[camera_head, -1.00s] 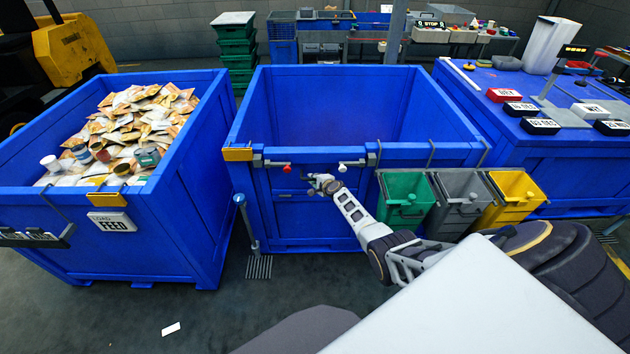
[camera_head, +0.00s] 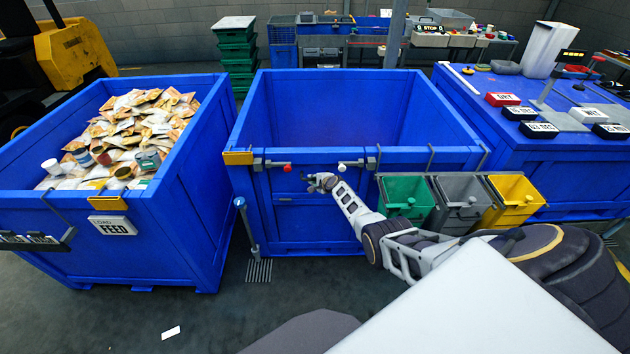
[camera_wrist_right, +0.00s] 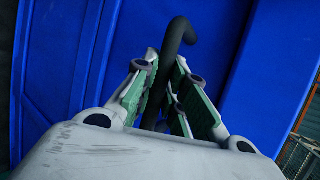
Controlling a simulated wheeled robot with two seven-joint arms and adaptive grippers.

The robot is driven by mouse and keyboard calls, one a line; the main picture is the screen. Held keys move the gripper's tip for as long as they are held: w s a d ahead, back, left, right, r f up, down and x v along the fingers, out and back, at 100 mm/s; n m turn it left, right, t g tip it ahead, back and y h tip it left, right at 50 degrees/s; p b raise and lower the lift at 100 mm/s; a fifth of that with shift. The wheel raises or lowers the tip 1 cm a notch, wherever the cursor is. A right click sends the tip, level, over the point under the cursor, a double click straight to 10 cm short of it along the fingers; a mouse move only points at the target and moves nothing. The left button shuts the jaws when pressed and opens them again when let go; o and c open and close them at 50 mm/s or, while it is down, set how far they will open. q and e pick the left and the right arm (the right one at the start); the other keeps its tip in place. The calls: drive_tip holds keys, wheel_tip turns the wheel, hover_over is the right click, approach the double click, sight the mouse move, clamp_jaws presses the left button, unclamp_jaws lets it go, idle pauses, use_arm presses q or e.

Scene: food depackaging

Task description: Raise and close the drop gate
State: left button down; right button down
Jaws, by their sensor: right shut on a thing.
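The middle blue bin (camera_head: 420,158) has the drop gate (camera_head: 305,222) in its front wall. How high the gate stands is hard to tell. My right gripper (camera_head: 318,182) is at the upper part of this front, just below the rim. In the right wrist view my right gripper (camera_wrist_right: 162,95) has its green-padded fingers shut on a dark hooked handle (camera_wrist_right: 178,35) in front of blue panelling. A red knob (camera_head: 287,168) and a white knob (camera_head: 342,167) sit on the rail above. My left gripper is not in view.
Green, grey and yellow small bins (camera_head: 460,203) hang at the front right, close to my right arm. The feed bin (camera_head: 185,235), full of packets and cans, stands left. A blue station (camera_head: 580,185) stands right. A post (camera_head: 245,222) stands at the front left.

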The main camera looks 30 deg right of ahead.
drive_tip(key=shift+w+d+r, duration=0.1)
drive_tip(key=shift+w+r, duration=0.05)
drive_tip(key=shift+r, duration=0.1)
drive_tip(key=c, duration=1.7)
unclamp_jaws()
drive_tip(key=shift+f, duration=0.15)
drive_tip(key=shift+s, duration=0.35)
drive_tip(key=shift+s, duration=0.15)
drive_tip(key=shift+r+v, duration=0.2)
drive_tip(key=shift+v, duration=5.4)
